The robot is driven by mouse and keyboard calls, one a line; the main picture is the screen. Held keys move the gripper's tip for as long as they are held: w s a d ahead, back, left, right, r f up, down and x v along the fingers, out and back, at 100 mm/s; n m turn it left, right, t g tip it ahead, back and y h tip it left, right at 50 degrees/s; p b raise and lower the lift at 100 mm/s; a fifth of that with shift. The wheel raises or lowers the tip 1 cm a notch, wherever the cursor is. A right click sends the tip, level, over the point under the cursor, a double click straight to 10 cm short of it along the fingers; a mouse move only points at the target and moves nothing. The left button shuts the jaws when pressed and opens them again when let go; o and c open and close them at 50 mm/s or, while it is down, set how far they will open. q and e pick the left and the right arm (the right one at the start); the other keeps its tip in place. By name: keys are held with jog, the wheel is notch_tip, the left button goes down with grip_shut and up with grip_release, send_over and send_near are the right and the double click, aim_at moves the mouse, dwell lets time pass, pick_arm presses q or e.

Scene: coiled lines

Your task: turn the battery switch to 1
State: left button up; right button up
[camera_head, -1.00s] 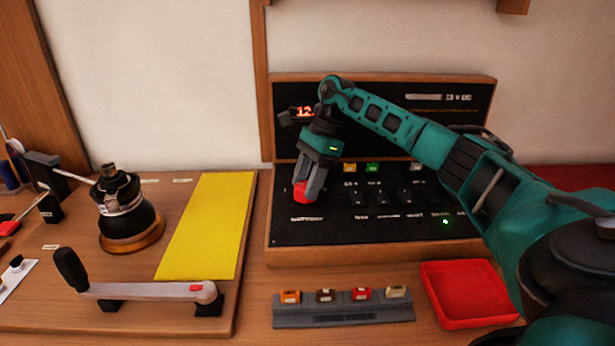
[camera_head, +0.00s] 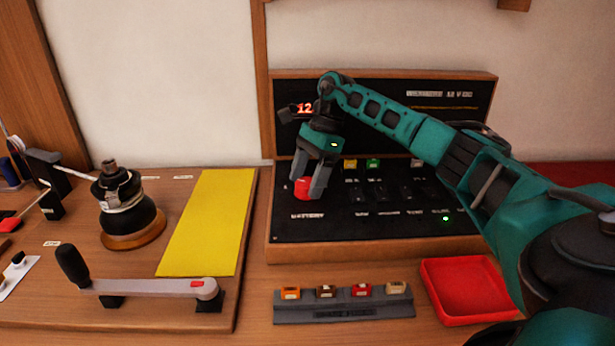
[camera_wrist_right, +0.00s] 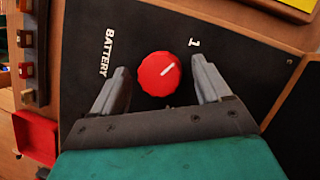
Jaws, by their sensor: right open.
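The battery switch is a red round knob (camera_head: 302,187) on the lower left of the black panel (camera_head: 345,229), above the word BATTERY. In the right wrist view the knob (camera_wrist_right: 153,80) has a white pointer line aimed roughly toward the printed 1 (camera_wrist_right: 194,42). My right gripper (camera_head: 309,183) is open around the knob. Its fingers (camera_wrist_right: 160,70) stand on either side of the knob with visible gaps. My left gripper is not in view.
A red tray (camera_head: 468,290) and a grey fuse holder (camera_head: 343,313) lie in front of the panel. A winch (camera_head: 130,215), crank handle (camera_head: 150,287) and yellow mat (camera_head: 208,222) are on the left. A red display reads 12, and a green light (camera_head: 446,218) glows.

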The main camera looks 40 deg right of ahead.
jog(key=p+v, duration=0.1)
jog(key=v, duration=1.2)
jog(key=shift+a+f, duration=0.15)
